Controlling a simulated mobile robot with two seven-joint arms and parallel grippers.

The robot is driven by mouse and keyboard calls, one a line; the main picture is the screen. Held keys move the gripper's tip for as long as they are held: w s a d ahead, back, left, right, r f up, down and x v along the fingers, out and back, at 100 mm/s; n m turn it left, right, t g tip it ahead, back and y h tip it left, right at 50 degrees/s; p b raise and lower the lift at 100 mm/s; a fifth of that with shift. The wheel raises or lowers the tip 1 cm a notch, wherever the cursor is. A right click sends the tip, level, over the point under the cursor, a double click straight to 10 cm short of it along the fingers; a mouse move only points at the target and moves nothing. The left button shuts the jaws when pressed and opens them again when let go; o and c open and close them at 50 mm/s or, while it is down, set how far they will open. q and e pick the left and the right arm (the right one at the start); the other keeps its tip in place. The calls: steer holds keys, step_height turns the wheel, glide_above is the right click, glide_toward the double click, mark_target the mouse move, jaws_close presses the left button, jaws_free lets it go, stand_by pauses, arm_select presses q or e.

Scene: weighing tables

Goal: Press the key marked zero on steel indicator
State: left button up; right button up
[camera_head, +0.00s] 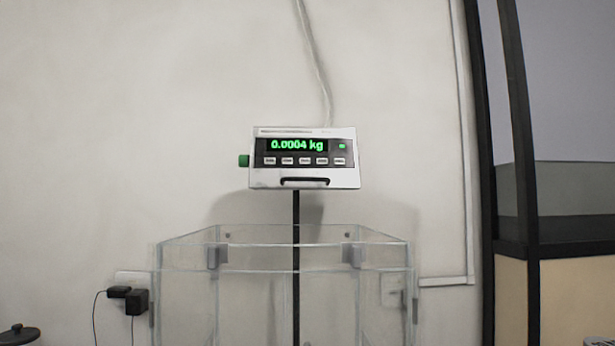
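The steel indicator (304,182) is a pale metal box on a thin dark post, near the middle of the head view. Its green display (297,145) reads 0.0004 kg. Below the display is a row of several small pale keys (305,161); their labels are too small to read, so I cannot tell which one is marked zero. A green knob (243,161) sticks out of its left side, and a dark handle-shaped bar (304,181) is on its lower front. Neither of my grippers is in view.
A clear-walled enclosure (185,285) stands below the indicator, around the post. Black plugs (136,302) with cables are on the wall at lower left. A dark frame (522,150) stands at the right. The space beside the indicator looks clear.

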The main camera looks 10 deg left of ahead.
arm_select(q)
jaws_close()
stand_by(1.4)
